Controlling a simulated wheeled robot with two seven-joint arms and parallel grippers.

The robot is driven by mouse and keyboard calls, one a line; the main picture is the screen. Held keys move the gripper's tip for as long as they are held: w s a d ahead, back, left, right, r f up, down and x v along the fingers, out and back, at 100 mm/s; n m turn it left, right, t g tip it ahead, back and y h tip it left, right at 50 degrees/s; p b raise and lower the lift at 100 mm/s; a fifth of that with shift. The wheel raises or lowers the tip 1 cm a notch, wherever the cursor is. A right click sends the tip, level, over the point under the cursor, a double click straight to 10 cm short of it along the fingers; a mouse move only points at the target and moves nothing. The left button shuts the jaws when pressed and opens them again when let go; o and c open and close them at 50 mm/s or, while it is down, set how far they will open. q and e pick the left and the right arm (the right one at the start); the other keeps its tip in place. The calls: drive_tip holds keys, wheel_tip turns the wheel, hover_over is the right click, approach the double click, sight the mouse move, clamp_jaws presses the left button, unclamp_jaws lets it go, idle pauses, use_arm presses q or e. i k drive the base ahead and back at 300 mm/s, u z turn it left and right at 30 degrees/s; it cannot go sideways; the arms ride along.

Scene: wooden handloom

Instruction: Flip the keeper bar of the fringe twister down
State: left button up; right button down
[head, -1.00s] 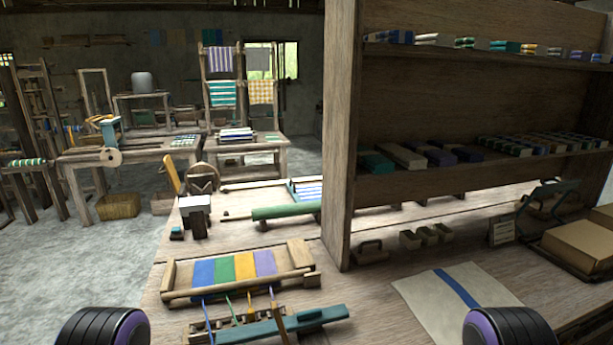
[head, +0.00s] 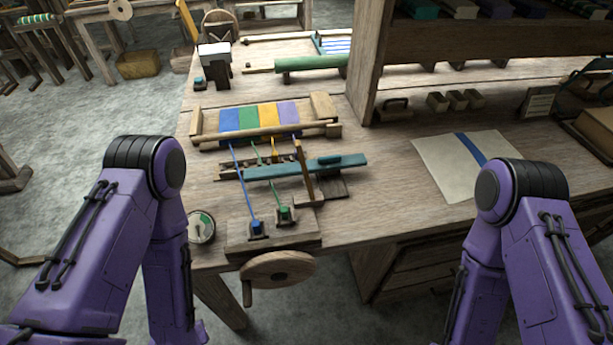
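The fringe twister sits at the front edge of the wooden table. A teal bar (head: 290,169) with a small raised teal grip lies across a slotted wooden rack (head: 232,171); it looks like the keeper bar, but I cannot tell if it is raised or resting on the rack. A thin wooden upright (head: 303,165) stands against it. Blue and green cords run from a striped cloth (head: 258,116) to a blue clip (head: 256,226) and a green clip (head: 284,213) on a front block. A round wooden wheel (head: 277,268) hangs below. Neither gripper shows; only my purple arms do.
A pale sheet with a blue stripe (head: 468,160) lies to the right. A shelf (head: 460,50) rises behind it. A round dial (head: 201,227) is at the front left table corner. Bare table lies between the twister and the sheet.

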sight(298, 147)
drive_tip(key=u, duration=1.7)
drive_tip(key=k, duration=1.5)
drive_tip(key=z, duration=0.6)
drive_tip(key=i, duration=1)
drive_tip(key=z, duration=0.05)
